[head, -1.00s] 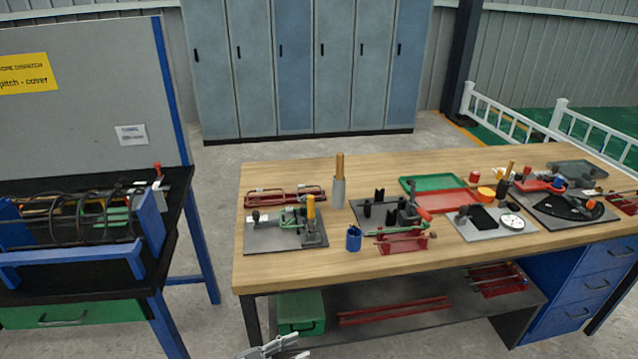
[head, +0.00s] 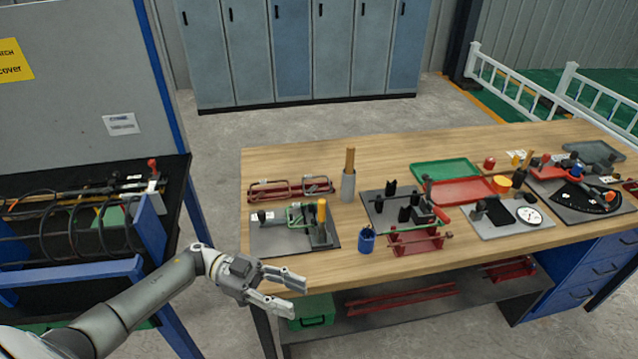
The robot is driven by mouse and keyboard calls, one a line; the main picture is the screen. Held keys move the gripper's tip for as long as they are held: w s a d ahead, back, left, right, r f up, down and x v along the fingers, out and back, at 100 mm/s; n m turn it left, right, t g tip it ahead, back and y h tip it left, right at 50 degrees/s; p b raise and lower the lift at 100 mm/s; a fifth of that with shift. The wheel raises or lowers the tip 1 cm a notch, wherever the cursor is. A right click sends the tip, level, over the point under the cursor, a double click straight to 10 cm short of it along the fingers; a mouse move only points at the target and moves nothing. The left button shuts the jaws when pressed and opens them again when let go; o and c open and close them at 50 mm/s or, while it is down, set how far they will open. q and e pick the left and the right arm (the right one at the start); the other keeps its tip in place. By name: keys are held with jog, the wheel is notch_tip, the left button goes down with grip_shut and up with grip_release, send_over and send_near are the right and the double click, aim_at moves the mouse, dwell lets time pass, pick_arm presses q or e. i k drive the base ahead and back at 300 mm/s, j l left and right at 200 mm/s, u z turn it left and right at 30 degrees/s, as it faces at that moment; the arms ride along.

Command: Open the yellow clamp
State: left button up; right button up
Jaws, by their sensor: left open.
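The yellow clamp (head: 321,211) shows as an upright yellow handle on a grey base plate (head: 265,242), at the front left of the wooden workbench. Green and metal parts stand beside the handle on the same plate. Whether the clamp is open or closed is too small to tell. My left gripper (head: 296,296) is open and empty, in front of the bench's front left edge. It is nearer to me than the clamp and apart from it. My right gripper is not in view.
A blue cup (head: 366,239) and a red stand (head: 417,241) are right of the clamp plate. A grey holder with a wooden handle (head: 348,185) and red frames (head: 288,189) stand behind. A black rack table (head: 178,185) with cables is at left.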

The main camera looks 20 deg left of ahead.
aim_at(320, 217)
jog(key=i+j, duration=0.75)
jog(key=i, duration=0.15)
